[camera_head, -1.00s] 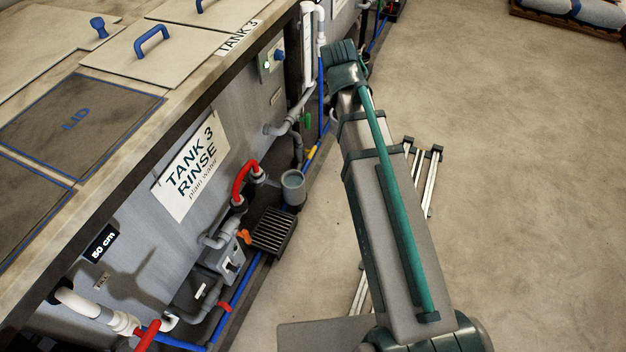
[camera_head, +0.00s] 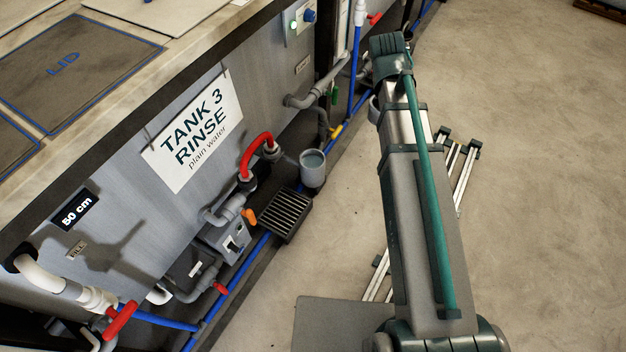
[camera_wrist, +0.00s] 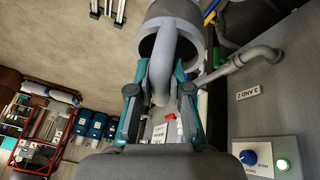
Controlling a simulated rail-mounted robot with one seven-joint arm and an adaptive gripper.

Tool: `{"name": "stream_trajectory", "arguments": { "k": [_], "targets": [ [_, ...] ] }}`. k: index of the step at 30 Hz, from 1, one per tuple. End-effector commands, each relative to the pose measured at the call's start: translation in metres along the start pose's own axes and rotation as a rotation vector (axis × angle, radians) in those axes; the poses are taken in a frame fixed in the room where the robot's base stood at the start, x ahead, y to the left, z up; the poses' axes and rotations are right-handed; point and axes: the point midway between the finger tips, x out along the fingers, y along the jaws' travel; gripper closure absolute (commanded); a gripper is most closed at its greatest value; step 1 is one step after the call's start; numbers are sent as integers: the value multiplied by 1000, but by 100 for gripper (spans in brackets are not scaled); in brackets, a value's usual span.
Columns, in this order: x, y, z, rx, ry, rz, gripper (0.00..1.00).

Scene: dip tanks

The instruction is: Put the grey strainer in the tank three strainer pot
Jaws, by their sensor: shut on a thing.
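My gripper (camera_wrist: 161,90) has teal fingers shut on the curved handle of the grey strainer (camera_wrist: 195,18), a round grey cup shape at the top of the wrist view. In the head view only a small part of the strainer (camera_head: 373,108) shows at the left of my arm; my fingers are hidden there. The grey tank three strainer pot (camera_head: 312,176) stands at the foot of the tank 3 wall, by the red bent pipe. Its round mouth faces up and looks bluish inside. The held strainer is apart from it, to its upper right in the picture.
The tank 3 sign (camera_head: 195,132) hangs on the wall. A black slatted grate (camera_head: 287,215), a grey valve box (camera_head: 228,238), red-handled pipes (camera_head: 121,318) and a blue pipe (camera_head: 240,285) crowd the wall's foot. Metal rails (camera_head: 466,178) lie beyond my arm. Open floor (camera_head: 540,130) is at the right.

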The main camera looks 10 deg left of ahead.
Motion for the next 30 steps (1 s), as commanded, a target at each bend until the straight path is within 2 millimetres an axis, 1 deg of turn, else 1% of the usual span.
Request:
{"name": "stream_trajectory", "arguments": {
  "k": [1,8,9,17,18,23,24,26,27,29,30],
  "targets": [
    [28,-11,5,-11,2,-5,100],
    [100,-50,11,-72,13,-30,100],
    [112,-57,12,-85,16,-35,100],
    [197,-107,15,-190,37,-79,100],
    [211,-115,15,-210,40,-87,100],
    [265,-149,16,-295,58,-123,100],
    [280,-158,16,-321,62,-134,100],
    [300,-172,16,-359,70,-151,100],
    [314,-181,15,-387,77,-161,100],
    [336,-196,15,-431,84,-181,100],
    [351,-206,14,-462,92,-193,100]
  ]
}}
